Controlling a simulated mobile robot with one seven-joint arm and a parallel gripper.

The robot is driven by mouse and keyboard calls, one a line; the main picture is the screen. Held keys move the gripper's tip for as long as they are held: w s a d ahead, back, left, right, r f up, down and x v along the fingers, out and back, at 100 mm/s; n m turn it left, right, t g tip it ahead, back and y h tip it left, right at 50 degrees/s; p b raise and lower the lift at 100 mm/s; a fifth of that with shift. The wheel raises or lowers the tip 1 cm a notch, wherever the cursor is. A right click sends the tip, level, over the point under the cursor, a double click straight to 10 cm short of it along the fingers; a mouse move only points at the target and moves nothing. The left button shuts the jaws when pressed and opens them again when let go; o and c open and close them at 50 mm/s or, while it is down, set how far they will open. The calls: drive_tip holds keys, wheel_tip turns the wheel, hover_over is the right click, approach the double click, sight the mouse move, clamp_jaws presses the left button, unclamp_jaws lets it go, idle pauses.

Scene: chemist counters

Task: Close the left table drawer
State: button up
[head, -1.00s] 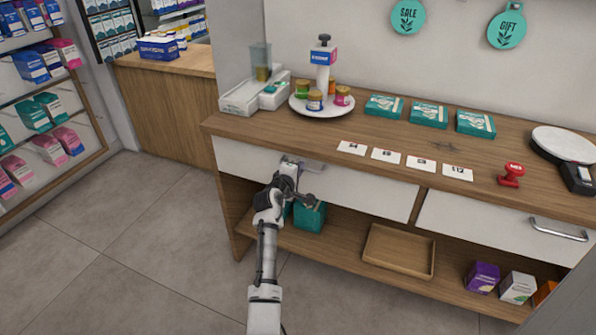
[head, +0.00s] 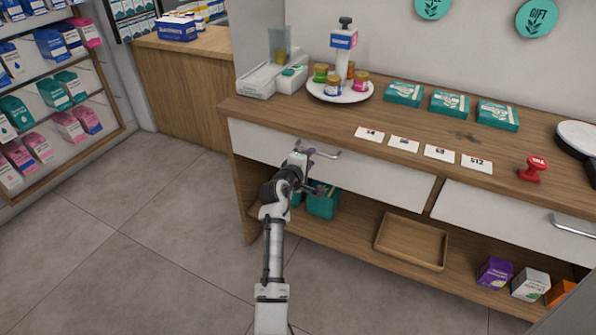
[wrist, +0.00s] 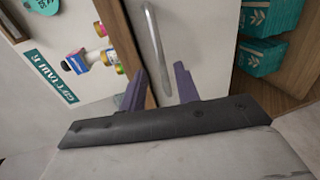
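The left table drawer (head: 385,178) has a white front under the wooden counter top; it looks flush or nearly flush, and I cannot tell whether a small gap is left. Its metal bar handle (head: 325,154) also shows in the wrist view (wrist: 158,50). My gripper (head: 306,158) is at the left part of the handle. In the wrist view its two purple fingers (wrist: 159,88) are apart, with the handle ahead, roughly in line with the space between them. Nothing is gripped. Contact with the handle or drawer front cannot be told.
The right drawer (head: 500,215) has its own handle. Below are an open shelf with teal boxes (head: 323,204), a wooden tray (head: 412,242) and small boxes (head: 495,271). The counter top holds a white round stand (head: 340,93), cards and a red stamp (head: 533,168). The floor at left is clear.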

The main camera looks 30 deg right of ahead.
drive_tip(key=b+v, duration=0.1)
drive_tip(key=v, duration=0.8)
drive_tip(key=shift+a, duration=0.1)
